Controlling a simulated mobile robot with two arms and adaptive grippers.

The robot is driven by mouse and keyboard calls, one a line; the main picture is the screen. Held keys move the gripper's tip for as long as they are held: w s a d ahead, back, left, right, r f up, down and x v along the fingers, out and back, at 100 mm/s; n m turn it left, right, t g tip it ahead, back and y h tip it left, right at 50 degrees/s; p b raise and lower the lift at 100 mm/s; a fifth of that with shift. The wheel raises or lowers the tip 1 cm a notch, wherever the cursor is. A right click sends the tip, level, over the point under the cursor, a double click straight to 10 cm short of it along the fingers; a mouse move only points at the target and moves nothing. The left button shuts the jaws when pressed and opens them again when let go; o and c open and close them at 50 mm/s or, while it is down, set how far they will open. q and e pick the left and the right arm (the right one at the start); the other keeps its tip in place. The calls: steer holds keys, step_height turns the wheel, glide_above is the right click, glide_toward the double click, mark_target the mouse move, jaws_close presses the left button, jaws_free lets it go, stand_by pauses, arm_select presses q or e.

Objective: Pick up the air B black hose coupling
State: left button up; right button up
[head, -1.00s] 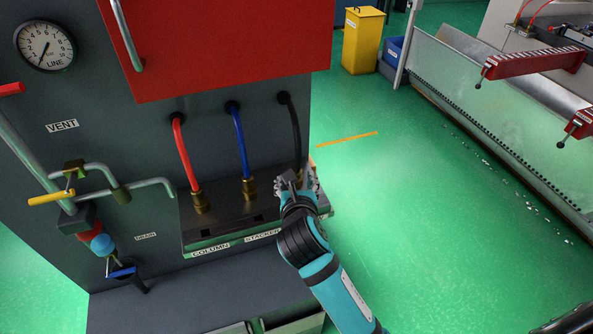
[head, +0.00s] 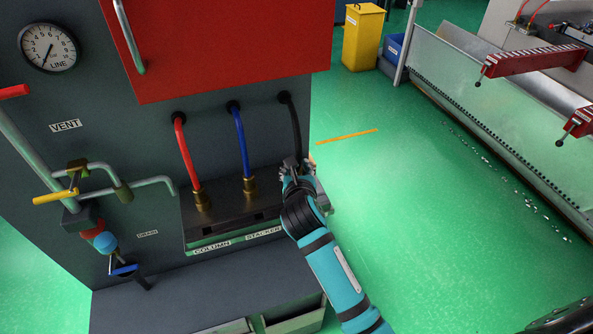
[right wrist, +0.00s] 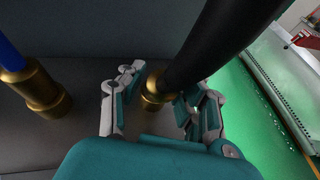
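The black hose (head: 294,125) curves down from the dark panel, right of the red and blue hoses. Its brass coupling (right wrist: 153,88) shows in the right wrist view, at the hose's lower end; in the head view my gripper hides it. My right gripper (head: 297,170) is at the foot of the black hose. In the right wrist view the gripper (right wrist: 160,92) is open, with one finger on each side of the coupling. A narrow gap shows at the left finger; the right finger is partly behind the hose, and I cannot tell whether it touches. My left gripper is out of view.
The blue hose (head: 240,140) with its brass coupling (head: 249,186) stands just left, and the red hose (head: 186,150) further left. A ledge labelled COLUMN and STACKER (head: 190,246) lies below. Valve pipes (head: 85,195) are at far left.

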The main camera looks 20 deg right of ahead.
jaws_close()
steer(key=shift+r, duration=0.15)
steer(key=shift+r, duration=0.2)
step_height(320, 180, up, 3)
steer(key=shift+r, duration=0.1)
steer(key=s+a+r+b, duration=0.1)
steer(key=s+a, duration=0.2)
steer(key=s, duration=0.4)
steer(key=s+a+b, duration=0.2)
steer(key=s+a, duration=0.2)
steer(key=s, duration=0.2)
steer(key=shift+s+r+p, duration=0.2)
steer(key=shift+r+p, duration=0.65)
steer(key=shift+p, duration=0.5)
steer(key=shift+s+r+p, duration=0.25)
steer(key=shift+r+p, duration=0.65)
steer(key=shift+p, duration=0.4)
steer(key=shift+s+r+p, duration=0.2)
steer(key=shift+r+p, duration=0.65)
steer(key=shift+p, duration=0.5)
